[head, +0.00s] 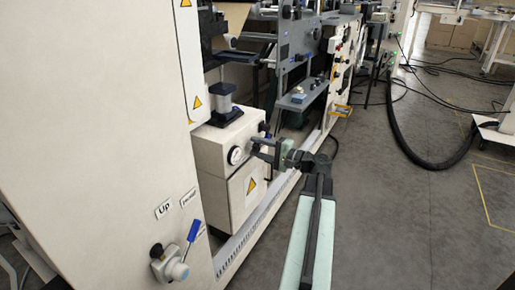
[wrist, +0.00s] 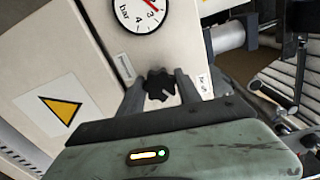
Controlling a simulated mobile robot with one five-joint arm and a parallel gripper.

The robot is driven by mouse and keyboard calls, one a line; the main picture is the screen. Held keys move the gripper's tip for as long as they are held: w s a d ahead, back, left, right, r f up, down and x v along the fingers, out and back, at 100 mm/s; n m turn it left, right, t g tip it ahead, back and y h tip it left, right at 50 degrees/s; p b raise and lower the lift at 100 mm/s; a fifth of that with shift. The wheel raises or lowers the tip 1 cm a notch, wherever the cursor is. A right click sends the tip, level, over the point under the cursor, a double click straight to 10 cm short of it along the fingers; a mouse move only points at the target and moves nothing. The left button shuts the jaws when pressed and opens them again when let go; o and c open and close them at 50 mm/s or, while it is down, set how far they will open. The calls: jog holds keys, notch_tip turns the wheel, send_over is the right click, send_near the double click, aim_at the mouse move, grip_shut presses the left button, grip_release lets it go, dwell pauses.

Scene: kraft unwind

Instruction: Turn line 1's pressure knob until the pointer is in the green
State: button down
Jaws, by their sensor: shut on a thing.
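The black lobed pressure knob (wrist: 160,86) sits on the cream cabinet face, between the two fingers of my gripper (wrist: 161,90) in the wrist view. The gripper is shut on it. The white pressure gauge (wrist: 135,14) is beside the knob, cut by the top edge, with "bar", 3 and 4 readable. Its red pointer is partly visible near the 3; I see no green band in the visible part. In the head view the gauge (head: 236,155) is small, and my gripper (head: 262,148) reaches the cabinet just right of it, hiding the knob.
A blue-handled lever valve (head: 192,232) is on the near cream panel, beside an "Up" label (head: 164,208). A yellow warning triangle (head: 251,186) marks the cabinet below the gauge. A black hose (head: 420,155) lies on the floor; open grey floor (head: 400,225) is to the right.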

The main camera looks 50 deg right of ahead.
jog(key=shift+m, duration=0.4)
jog(key=c, duration=0.8)
grip_release()
jog(key=shift+c, duration=0.2)
jog(key=shift+s, duration=0.1)
jog(key=v, duration=0.7)
jog(key=shift+s, duration=0.3)
